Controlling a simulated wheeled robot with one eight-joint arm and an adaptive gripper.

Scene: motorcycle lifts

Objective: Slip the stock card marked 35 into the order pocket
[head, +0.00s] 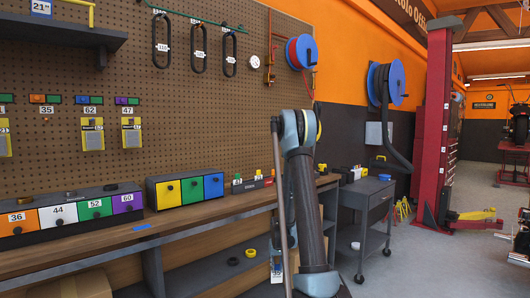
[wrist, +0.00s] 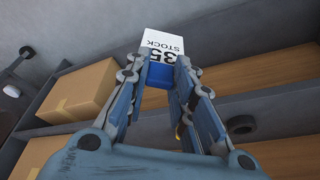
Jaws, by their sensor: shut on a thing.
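The stock card (wrist: 163,44) is white with "35" and "STOCK" on it, seen upside down in the wrist view, with a blue block (wrist: 159,74) at its lower edge. My gripper (wrist: 160,76) is shut on the card by this blue part, and the card sticks out past the fingertips. I cannot pick out the order pocket.
Numbered drawers (head: 61,214) and a yellow-green-blue box (head: 187,190) stand on the bench. The wrist view shows a cardboard box (wrist: 77,92) on the shelf and a dark ring (wrist: 240,125).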

